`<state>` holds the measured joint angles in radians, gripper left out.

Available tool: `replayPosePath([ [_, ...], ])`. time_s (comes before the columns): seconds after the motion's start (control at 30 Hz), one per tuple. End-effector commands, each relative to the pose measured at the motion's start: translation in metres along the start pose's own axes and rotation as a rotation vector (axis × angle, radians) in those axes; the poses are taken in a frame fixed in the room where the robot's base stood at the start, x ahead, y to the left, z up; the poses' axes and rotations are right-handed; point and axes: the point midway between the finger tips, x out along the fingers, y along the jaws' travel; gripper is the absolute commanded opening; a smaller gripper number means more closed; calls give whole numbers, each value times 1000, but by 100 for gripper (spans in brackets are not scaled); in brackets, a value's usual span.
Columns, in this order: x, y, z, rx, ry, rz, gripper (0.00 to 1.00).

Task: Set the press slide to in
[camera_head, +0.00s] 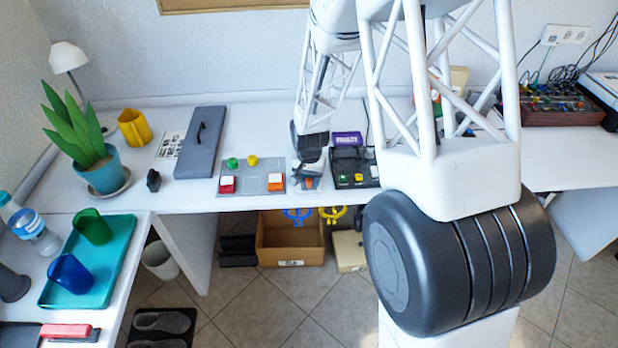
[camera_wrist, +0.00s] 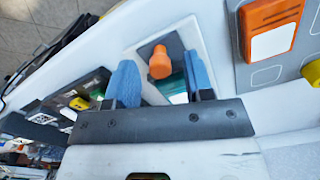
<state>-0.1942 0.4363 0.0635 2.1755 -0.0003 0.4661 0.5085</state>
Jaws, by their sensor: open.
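The press slide appears to be the small unit with an orange knob (camera_wrist: 160,62) on a dark square on a pale plate, seen in the wrist view. In the head view its orange knob (camera_head: 311,183) shows just in front of my gripper (camera_head: 309,170), near the table's front edge. In the wrist view my gripper (camera_wrist: 162,80) has its two blue fingers apart, one on each side of the knob's line. The knob stands beyond the fingertips, and nothing is held. I cannot tell whether the slide is in or out.
A grey panel (camera_head: 252,188) with red and orange switches and green and yellow buttons lies to the left. A black box (camera_head: 366,180) with coloured buttons stands close on the right. A grey slab with a handle (camera_head: 201,140) lies further left. My arm hides part of the table.

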Motion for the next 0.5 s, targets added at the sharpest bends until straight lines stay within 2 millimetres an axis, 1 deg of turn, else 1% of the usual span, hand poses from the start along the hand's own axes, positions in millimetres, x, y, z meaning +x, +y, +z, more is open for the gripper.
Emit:
replayPosePath([
  [0.07,0,0,0,0,0,0,46],
  [0.3,0,0,0,0,0,0,10],
  [0.37,0,0,0,0,0,0,0],
  [0.5,0,0,0,0,0,0,0],
])
